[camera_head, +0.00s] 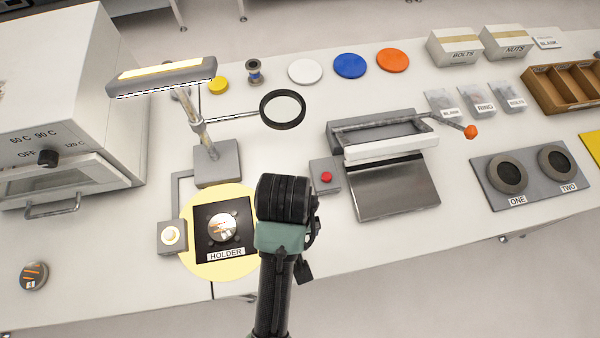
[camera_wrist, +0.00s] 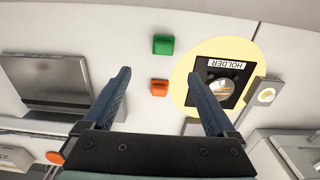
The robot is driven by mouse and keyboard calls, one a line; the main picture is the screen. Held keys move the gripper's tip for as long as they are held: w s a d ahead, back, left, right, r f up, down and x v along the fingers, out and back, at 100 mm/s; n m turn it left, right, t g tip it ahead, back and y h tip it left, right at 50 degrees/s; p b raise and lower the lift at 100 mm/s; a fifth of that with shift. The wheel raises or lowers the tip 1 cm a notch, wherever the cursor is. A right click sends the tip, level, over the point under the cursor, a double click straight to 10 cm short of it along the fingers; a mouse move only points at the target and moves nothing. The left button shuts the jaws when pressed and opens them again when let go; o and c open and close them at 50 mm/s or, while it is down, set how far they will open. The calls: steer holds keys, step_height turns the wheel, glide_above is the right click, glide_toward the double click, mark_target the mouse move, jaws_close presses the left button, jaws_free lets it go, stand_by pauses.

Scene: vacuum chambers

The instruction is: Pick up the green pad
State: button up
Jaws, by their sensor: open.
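The green pad (camera_wrist: 163,45) is a small square block lying on the white table in the wrist view, above the space between my fingertips. It does not show in the head view, where my arm covers part of the table. My gripper (camera_wrist: 158,75) is open, with its two blue-grey fingers wide apart and nothing held between them. A small orange-red block (camera_wrist: 159,87) shows between the fingers, nearer the palm than the green pad. In the head view my fingers are hidden beneath my dark wrist.
A black holder (camera_head: 240,247) on a yellow disc lies left of my wrist. A grey box with a red button (camera_head: 326,177) and a sealer-like device (camera_head: 398,187) stand right. A lamp with a magnifier (camera_head: 283,109) stands behind.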

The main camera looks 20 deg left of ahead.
steer(key=f, duration=0.4)
steer(key=f+p, duration=0.1)
steer(key=f, duration=0.3)
steer(key=f+p, duration=0.1)
steer(key=f, duration=0.3)
steer(key=shift+s+a+f, duration=0.1)
steer(key=shift+s+f, duration=0.15)
steer(key=shift+s, duration=0.05)
steer(key=c, duration=1.4)
steer(key=shift+r, duration=0.15)
step_height(320, 180, up, 10)
steer(key=shift+f+b, duration=0.1)
steer(key=shift+b, duration=0.4)
